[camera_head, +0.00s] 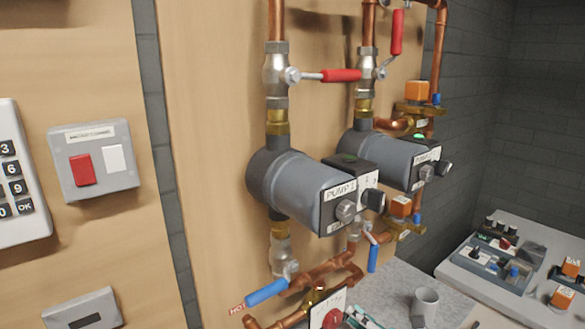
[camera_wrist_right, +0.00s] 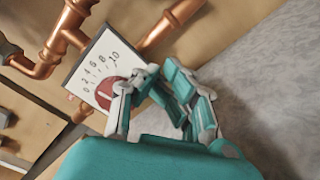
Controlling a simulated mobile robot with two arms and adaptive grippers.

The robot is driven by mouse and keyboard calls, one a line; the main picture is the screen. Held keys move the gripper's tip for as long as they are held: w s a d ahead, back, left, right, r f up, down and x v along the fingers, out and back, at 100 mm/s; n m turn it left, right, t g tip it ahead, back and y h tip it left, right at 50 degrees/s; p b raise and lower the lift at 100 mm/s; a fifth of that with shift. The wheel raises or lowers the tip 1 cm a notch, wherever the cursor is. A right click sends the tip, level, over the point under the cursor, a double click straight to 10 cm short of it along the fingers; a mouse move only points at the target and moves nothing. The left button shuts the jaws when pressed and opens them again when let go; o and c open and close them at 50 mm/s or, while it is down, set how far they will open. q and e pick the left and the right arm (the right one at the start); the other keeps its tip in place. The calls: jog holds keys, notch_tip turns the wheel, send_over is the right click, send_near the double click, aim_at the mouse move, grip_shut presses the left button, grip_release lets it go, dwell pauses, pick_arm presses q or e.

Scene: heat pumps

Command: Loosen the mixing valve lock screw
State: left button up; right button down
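The mixing valve's white scale plate (camera_wrist_right: 95,62), with numbers up to 10, and its red knob (camera_wrist_right: 108,91) show in the right wrist view. The plate also shows at the bottom edge of the head view (camera_head: 326,303), partly cut off. My right gripper (camera_wrist_right: 156,76) is right in front of the knob, its fingers overlapping the knob's right side. Its teal and grey fingers show at the bottom of the head view (camera_head: 357,318). The fingertips look close together, but whether they touch or hold anything is unclear. I cannot make out the lock screw. My left gripper is out of view.
Copper pipes (camera_wrist_right: 68,28) run close around the valve. Two grey pumps (camera_head: 300,186) with red- and blue-handled valves sit above it.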

jog(key=shift+s+a+f+g, duration=0.25)
jog(key=shift+f+g, duration=0.05)
jog(key=shift+f, duration=0.05)
jog(key=shift+w+d+r+y, duration=0.15)
jog(key=shift+y, duration=0.15)
jog(key=shift+d, duration=0.1)
jog(key=v, duration=0.5)
jog(key=shift+r, duration=0.15)
jog(key=shift+s+d+r, duration=0.15)
jog(key=shift+s+d, duration=0.15)
jog(key=shift+d, duration=0.1)
